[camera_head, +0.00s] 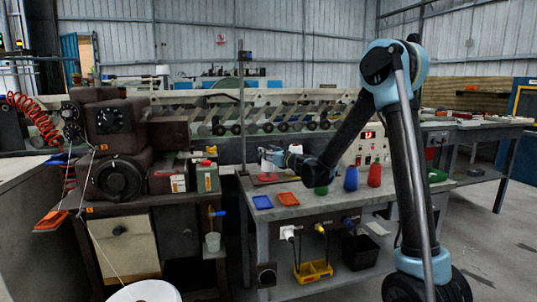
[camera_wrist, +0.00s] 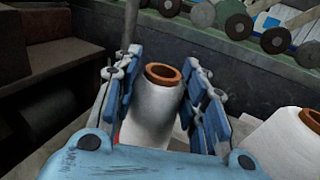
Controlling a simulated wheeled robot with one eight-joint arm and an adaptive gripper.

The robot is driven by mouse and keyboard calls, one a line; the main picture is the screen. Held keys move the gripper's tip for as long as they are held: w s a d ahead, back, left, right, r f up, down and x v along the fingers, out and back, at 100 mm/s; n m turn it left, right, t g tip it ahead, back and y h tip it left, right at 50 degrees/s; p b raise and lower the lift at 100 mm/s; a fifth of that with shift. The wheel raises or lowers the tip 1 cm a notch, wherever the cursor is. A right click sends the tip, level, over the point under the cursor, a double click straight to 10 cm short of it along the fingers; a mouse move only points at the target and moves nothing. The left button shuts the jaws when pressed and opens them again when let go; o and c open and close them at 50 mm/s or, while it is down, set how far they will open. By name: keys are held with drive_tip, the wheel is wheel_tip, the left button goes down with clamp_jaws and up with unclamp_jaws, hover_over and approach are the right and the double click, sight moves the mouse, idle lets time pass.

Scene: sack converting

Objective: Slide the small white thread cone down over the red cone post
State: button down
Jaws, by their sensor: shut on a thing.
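The small white thread cone (camera_wrist: 154,112) stands between the blue fingers of my gripper (camera_wrist: 158,95) in the wrist view. Its brown core opening faces up. The fingers are shut on its sides. In the head view my gripper (camera_head: 270,158) is at the back left of the grey workbench, above a flat red patch (camera_head: 264,180). A bit of red also shows low beside the left finger in the wrist view. I cannot make out the red cone post or whether the cone is around it; the gripper hides the cone's lower part.
A larger white cone (camera_wrist: 287,145) stands close on the right in the wrist view. Green (camera_head: 320,188), blue (camera_head: 351,180) and red (camera_head: 374,175) cones stand right on the bench. Blue (camera_head: 262,202) and orange (camera_head: 288,199) trays lie at its front left. A dark upright pole (camera_head: 241,110) stands left.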

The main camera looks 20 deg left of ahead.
drive_tip(key=shift+f, duration=1.25)
drive_tip(key=c, duration=0.9)
unclamp_jaws()
drive_tip(key=v, duration=1.2)
drive_tip(key=shift+f, duration=0.1)
